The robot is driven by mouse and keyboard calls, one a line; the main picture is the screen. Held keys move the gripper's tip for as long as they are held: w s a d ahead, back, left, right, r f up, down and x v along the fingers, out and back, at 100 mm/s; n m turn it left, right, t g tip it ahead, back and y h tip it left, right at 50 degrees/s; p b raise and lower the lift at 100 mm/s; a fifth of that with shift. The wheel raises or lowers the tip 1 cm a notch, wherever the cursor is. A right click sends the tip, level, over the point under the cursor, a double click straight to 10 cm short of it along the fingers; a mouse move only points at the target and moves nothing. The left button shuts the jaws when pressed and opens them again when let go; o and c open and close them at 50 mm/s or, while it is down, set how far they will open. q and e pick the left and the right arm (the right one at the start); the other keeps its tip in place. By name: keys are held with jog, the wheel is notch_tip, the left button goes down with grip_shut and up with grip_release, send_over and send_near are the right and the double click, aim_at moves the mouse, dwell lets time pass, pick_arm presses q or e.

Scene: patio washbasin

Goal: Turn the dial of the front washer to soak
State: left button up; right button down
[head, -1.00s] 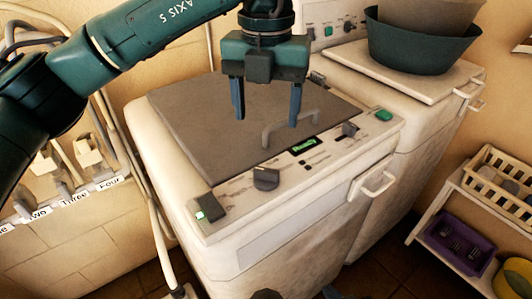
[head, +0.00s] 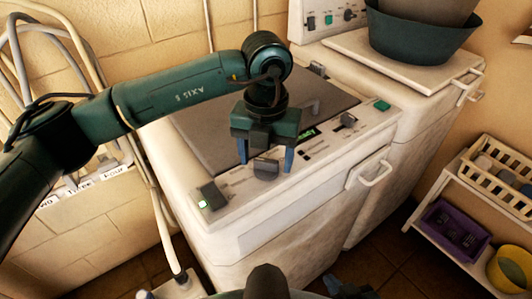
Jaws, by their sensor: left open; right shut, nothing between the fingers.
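The front washer (head: 290,228) is a worn white machine with a grey lid (head: 205,125) and a sloped control panel. Its dark dial (head: 266,169) sits on the left half of the panel. My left gripper (head: 266,165) points down over the panel, open, with one blue finger on each side of the dial. I cannot tell whether the fingers touch it. The labels around the dial are too small to read. A green-lit display (head: 305,135) is partly hidden by the gripper. My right gripper (head: 345,287) shows only partly at the bottom edge, shut and empty.
A black switch with a lit end (head: 210,196), a dark slider knob (head: 348,120) and a green button (head: 382,105) share the panel. A white handle (head: 370,172) juts from the front. A second washer (head: 415,115) carrying a dark basin (head: 420,38) stands behind.

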pick_arm(q)
jog(key=shift+c, duration=0.4)
jog(key=c, duration=0.9)
